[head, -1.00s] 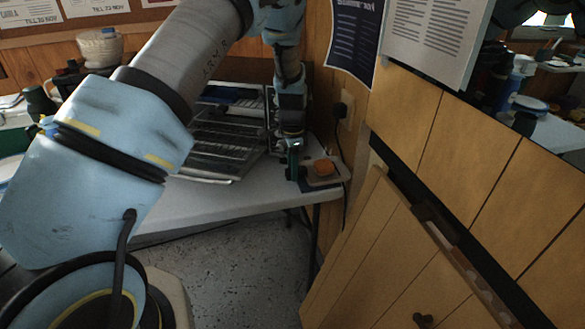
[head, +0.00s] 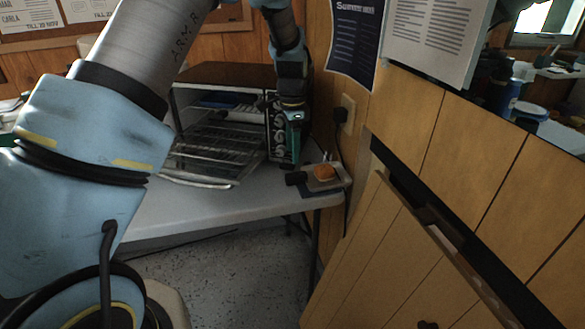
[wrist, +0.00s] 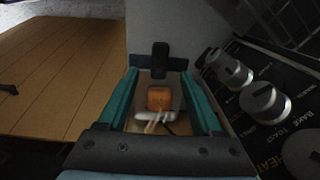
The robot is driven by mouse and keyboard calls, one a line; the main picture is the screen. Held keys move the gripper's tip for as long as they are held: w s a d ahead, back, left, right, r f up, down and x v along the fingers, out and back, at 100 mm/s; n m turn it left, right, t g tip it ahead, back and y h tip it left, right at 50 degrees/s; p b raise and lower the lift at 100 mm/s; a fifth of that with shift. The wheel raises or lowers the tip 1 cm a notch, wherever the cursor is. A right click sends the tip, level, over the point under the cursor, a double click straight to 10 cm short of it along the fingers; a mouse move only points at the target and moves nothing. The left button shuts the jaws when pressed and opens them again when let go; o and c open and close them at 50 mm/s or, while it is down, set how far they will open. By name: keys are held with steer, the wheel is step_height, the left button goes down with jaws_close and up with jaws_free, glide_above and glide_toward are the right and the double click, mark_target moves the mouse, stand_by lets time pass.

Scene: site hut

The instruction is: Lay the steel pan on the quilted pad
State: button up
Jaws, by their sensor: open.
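My gripper (head: 294,158) points down beside the oven, above the right end of the table. In the wrist view its teal fingers (wrist: 161,80) are apart with nothing held between them. Below, a small orange block (head: 325,172) sits on a flat light piece with a dark edge (head: 322,190) at the table corner. The block also shows in the wrist view (wrist: 159,98), close to a pale, shiny thing (wrist: 155,117). A black block or handle (head: 296,178) lies just left of it. I cannot tell for sure which of these is the steel pan or the quilted pad.
A toaster oven (head: 222,73) stands open on the white table (head: 190,210), with racks (head: 215,150) inside. Its knobs (wrist: 265,103) are close on the right in the wrist view. A wooden wall with a socket (head: 346,113) bounds the right. Wooden panels (head: 400,245) stand in front.

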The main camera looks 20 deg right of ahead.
steer(key=a+r+n, duration=0.3)
steer(key=a+n, duration=0.1)
steer(key=a, duration=0.5)
steer(key=a+r+n, duration=0.4)
steer(key=a, duration=0.6)
steer(key=s+a+n, duration=0.5)
steer(key=a, duration=0.4)
steer(key=s+a+n+t, duration=0.1)
steer(key=s+a+n, duration=0.4)
steer(key=a, duration=0.4)
steer(key=shift+s+f+n+t, duration=0.15)
steer(key=shift+s+n+t, duration=0.15)
steer(key=shift+s+n, duration=0.15)
steer(key=shift+w, duration=0.1)
